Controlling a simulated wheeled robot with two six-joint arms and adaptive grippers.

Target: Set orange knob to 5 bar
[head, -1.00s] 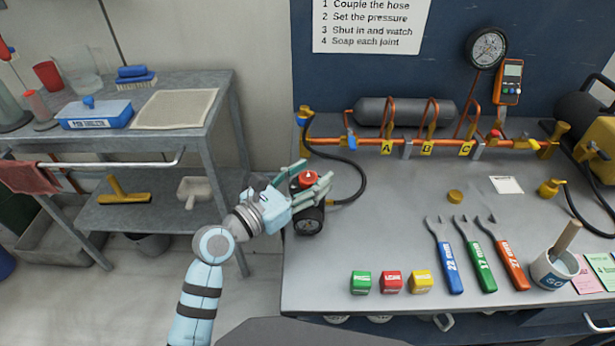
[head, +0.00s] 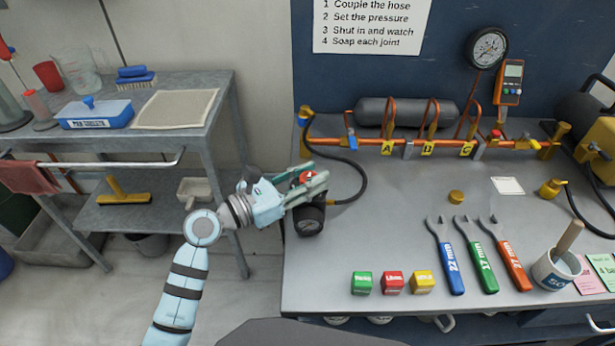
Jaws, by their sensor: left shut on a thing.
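The orange-red knob (head: 307,177) sits on top of a dark regulator at the left edge of the workbench. A white mark shows on the knob's top. The regulator's round black gauge (head: 309,226) faces forward below it; its reading is too small to tell. My left gripper (head: 308,184) is shut on the knob, with its fingers on either side and partly hiding it. My right gripper is not in view.
A black hose (head: 358,171) runs from the regulator up to the copper pipe manifold (head: 370,143). A wall gauge (head: 487,48) hangs above.

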